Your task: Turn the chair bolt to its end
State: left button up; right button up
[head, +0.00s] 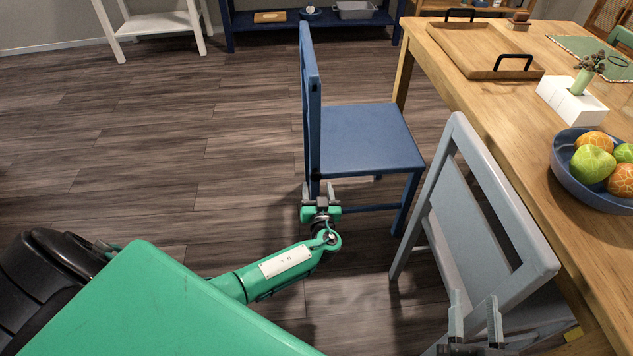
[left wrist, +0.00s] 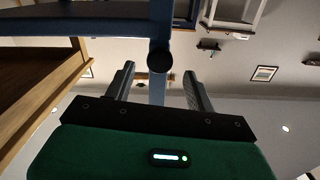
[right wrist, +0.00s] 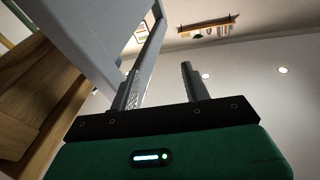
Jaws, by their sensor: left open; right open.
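The blue chair (head: 365,137) stands on the floor by the table, its back post towards the left. In the left wrist view, a dark round chair bolt (left wrist: 159,59) sits on the blue chair's frame. My left gripper (head: 321,192) is at the chair's rear post just below seat height. Its fingers (left wrist: 157,80) are open, one on each side of the bolt in the picture; I cannot tell whether they touch it. My right gripper (head: 475,308) is open and empty in front of the grey chair (head: 470,205), whose frame also shows in the right wrist view (right wrist: 100,45).
The wooden table (head: 480,105) runs along the right, bearing a tray (head: 470,42), a white planter (head: 572,103) and a blue fruit bowl (head: 575,190). A white stand (head: 160,22) and a dark blue shelf (head: 270,32) are at the back. The left floor is clear.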

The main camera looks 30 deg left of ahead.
aim_at(316, 179)
pick_arm(q)
jog(key=shift+x, duration=1.95)
pick_arm(e)
jog(key=shift+w+d+r+t, duration=0.1)
jog(key=shift+d+r+t, duration=0.1)
jog(key=shift+r+t, duration=0.35)
jog(key=shift+r, duration=0.15)
pick_arm(q)
jog(key=c, duration=1)
jog(key=shift+o, duration=0.2)
